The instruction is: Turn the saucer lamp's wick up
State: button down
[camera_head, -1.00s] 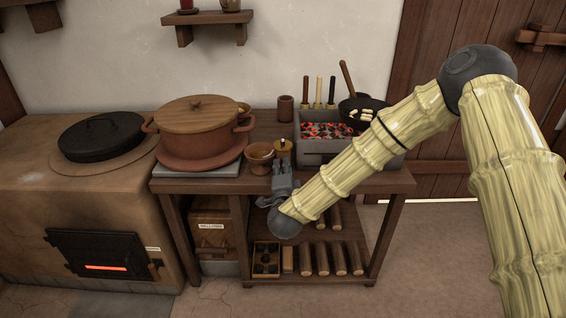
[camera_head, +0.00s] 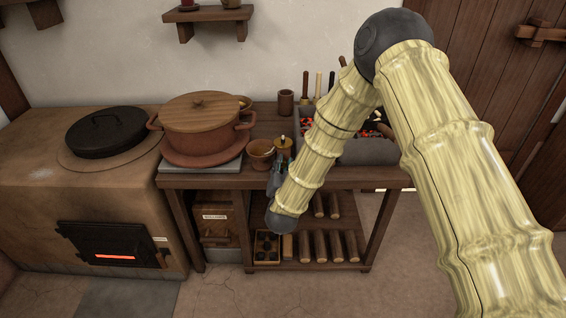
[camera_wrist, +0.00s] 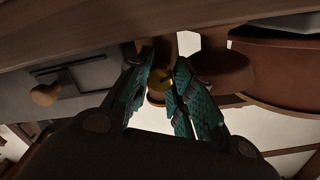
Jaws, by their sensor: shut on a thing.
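The saucer lamp (camera_head: 284,142) is a small brass-yellow piece with a pale tip. It stands near the front edge of the wooden table, just right of a small brown bowl (camera_head: 261,150). My gripper (camera_head: 281,161) is at the lamp's front side, largely hidden behind my forearm in the head view. In the wrist view, the teal scaled fingers of my gripper (camera_wrist: 163,62) are shut around a small brass part of the lamp (camera_wrist: 158,84). The fingers hide much of it, and I cannot see the wick's height.
A lidded clay pot (camera_head: 203,122) stands to the left on the table (camera_head: 185,180). A grey coal brazier (camera_head: 365,151) is close on the right, partly behind my arm. A stove (camera_head: 40,200) with a glowing opening stands left. Logs (camera_head: 320,246) lie on the lower shelf.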

jog(key=shift+s+f+n+p, duration=0.15)
jog(key=shift+n+p, duration=0.25)
jog(key=shift+n, duration=0.7)
jog(key=shift+f, duration=0.1)
jog(key=c, duration=1.5)
grip_release()
jog(key=s, duration=1.1)
jog(key=shift+s+a+r, duration=0.15)
jog(key=shift+s+r, duration=0.2)
jog(key=shift+s, duration=0.05)
